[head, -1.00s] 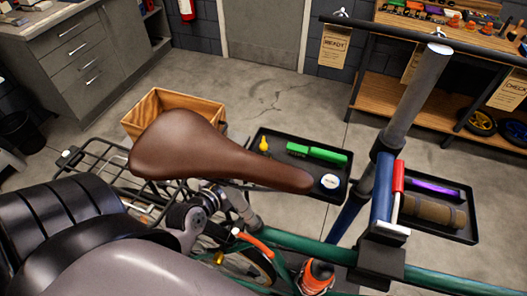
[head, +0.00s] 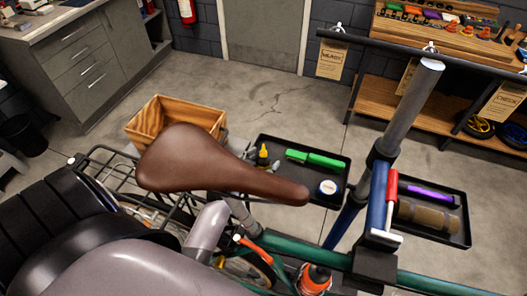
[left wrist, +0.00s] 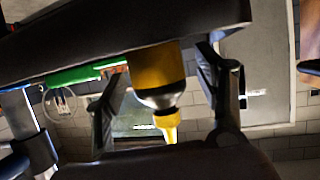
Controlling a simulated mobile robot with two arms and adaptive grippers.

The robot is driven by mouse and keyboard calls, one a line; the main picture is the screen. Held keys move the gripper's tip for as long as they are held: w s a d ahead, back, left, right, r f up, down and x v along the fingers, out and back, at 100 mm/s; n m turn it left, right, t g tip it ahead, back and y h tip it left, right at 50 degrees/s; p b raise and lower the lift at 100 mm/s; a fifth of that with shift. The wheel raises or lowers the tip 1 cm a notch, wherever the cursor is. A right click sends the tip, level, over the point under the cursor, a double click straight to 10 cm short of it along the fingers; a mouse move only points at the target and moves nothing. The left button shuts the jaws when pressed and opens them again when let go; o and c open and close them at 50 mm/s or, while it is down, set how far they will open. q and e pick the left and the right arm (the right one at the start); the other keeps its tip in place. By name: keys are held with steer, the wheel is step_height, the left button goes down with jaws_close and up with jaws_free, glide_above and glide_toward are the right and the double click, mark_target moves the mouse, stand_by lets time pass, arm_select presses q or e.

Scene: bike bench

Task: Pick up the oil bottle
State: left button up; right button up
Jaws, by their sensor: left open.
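The oil bottle is yellow with a dark collar and a yellow nozzle. In the head view the oil bottle (head: 263,151) stands in the left black tray (head: 298,141), its lower part partly hidden by dark finger parts. In the left wrist view the oil bottle (left wrist: 157,72) appears upside down, nozzle pointing down, between my two fingers. My left gripper (left wrist: 163,100) is open, a finger on each side of the bottle, with visible gaps. In the head view the brown saddle hides most of this gripper. My right gripper is not in view.
The brown saddle (head: 190,165) lies close in front of the bottle. The tray also holds a green item (head: 315,159) and a round white-and-blue tin (head: 328,187). A wooden crate (head: 158,126) sits at left. A second tray (head: 452,228) is at right.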

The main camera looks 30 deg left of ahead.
arm_select(q)
steer(key=shift+w+f, duration=0.1)
steer(key=shift+w, duration=0.05)
steer(key=shift+c, duration=0.5)
steer(key=c, duration=1.2)
